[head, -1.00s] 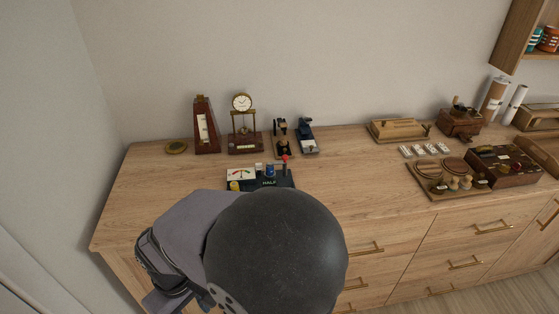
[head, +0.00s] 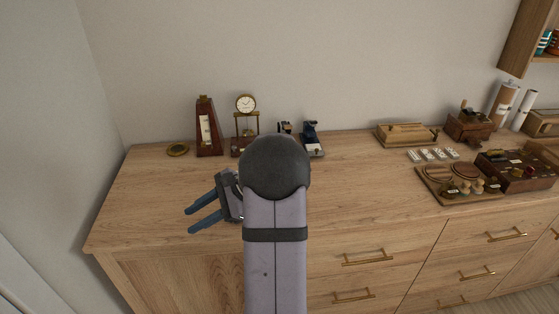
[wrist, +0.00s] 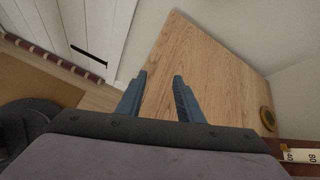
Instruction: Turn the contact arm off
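My gripper (head: 188,220) is open and empty over the left part of the wooden cabinet top, with its two blue fingers pointing left. In the wrist view, the fingers (wrist: 160,76) stand apart with bare wood between them. The dark device with a meter and a red-topped lever, seen in the earlier head view, is hidden behind my arm now. I cannot make out a contact arm or its setting. Two small dark instruments stand at the back behind my arm; the blue-black one (head: 311,137) shows better than its partly covered neighbour.
A wooden tray (head: 440,192), a box (head: 519,178) and small white blocks (head: 432,154) are on the right. The cabinet top (head: 365,180) is clear between.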

